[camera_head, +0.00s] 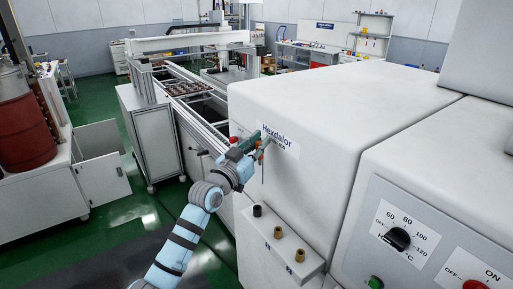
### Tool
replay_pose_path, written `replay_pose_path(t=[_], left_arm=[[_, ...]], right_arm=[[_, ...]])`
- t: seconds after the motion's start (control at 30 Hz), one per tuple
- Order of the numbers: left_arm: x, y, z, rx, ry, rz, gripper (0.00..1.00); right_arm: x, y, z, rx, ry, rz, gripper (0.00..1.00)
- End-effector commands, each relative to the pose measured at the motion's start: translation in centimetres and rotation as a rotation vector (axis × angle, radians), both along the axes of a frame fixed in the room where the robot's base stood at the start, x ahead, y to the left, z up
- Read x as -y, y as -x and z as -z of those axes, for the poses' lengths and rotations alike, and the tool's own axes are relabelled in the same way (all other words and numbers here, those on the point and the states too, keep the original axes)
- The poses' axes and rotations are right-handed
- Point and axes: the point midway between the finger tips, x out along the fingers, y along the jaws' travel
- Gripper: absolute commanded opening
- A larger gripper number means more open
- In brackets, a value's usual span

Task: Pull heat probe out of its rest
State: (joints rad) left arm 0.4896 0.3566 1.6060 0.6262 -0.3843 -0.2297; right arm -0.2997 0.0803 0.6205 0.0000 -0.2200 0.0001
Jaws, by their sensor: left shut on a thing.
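My left gripper (256,148) is shut on the heat probe (263,172), in front of the white machine's face by the Hexdalor label. The probe's thin dark rod points down below the fingers. Its upper part is mostly hidden by the gripper. A white ledge (262,243) on the machine's front carries a black fitting (257,210) and two brass fittings (278,232). The rod's lower end appears above the ledge, apart from these fittings. Which fitting is the probe's rest I cannot tell. My right gripper is not in view.
The white machine (320,110) fills the right, with a temperature dial (398,238) and red switch (476,286). A conveyor (205,112) with a tray (187,88) stands behind my gripper. A red drum (24,125) is at far left. Green floor is open between.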

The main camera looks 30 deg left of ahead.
Motion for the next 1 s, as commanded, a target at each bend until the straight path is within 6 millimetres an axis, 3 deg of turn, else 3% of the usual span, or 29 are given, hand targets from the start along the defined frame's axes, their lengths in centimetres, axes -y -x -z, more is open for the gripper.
replay_pose_path(t=[0.27, 0.7, 1.0], left_arm=[[0.0, 0.0, -0.5, 0.002, 0.000, 0.000, 0.00], [0.0, 0.0, -5.3, 0.003, -0.001, 0.000, 0.00], [0.0, 0.0, -7.0, 0.001, 0.000, 0.000, 0.00]], right_arm=[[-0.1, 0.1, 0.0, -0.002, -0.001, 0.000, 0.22], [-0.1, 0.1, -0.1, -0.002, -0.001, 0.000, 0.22], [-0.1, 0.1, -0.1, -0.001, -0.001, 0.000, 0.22]])
